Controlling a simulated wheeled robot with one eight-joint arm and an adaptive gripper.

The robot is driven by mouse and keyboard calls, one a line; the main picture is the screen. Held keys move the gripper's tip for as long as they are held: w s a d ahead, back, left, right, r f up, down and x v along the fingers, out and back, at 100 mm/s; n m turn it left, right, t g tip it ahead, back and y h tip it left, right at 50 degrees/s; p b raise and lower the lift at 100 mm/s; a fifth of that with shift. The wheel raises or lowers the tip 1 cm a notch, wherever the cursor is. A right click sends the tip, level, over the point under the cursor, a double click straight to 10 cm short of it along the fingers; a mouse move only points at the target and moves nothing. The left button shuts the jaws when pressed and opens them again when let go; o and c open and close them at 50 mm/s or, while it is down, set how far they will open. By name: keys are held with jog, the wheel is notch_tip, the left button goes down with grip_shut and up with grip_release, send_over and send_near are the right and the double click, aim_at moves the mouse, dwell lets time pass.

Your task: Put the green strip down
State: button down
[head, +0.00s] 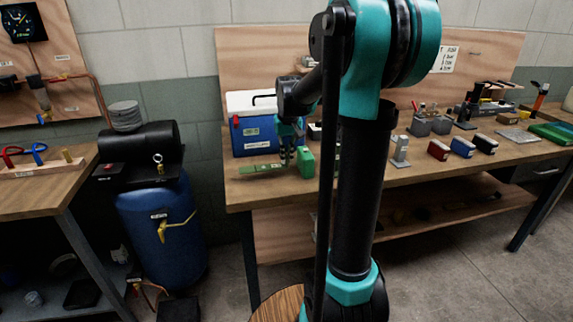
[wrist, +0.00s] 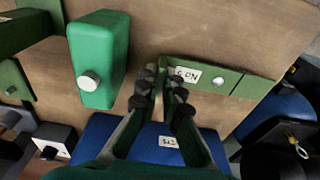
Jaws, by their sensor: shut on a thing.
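The green strip (head: 262,168) lies low along the wooden bench top, near its left end, in the head view. In the wrist view the strip (wrist: 235,83) carries a white label and a round silver spot. My gripper (wrist: 163,90) is shut on the strip's end, with a thin green edge between its dark fingertips. In the head view my gripper (head: 287,162) points down at the strip's right part. The strip looks flat and very close to the bench; I cannot tell whether it touches.
A green block (wrist: 98,60) with a silver knob stands beside my gripper; it also shows in the head view (head: 305,162). A blue and white cooler (head: 252,130) stands behind. Wooden bench top (head: 262,194) is bare in front. Several small parts stand further right.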

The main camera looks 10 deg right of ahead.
aim_at(287, 164)
jog(key=shift+f, duration=1.5)
jog(key=c, duration=1.7)
grip_release()
jog(key=shift+f, duration=0.1)
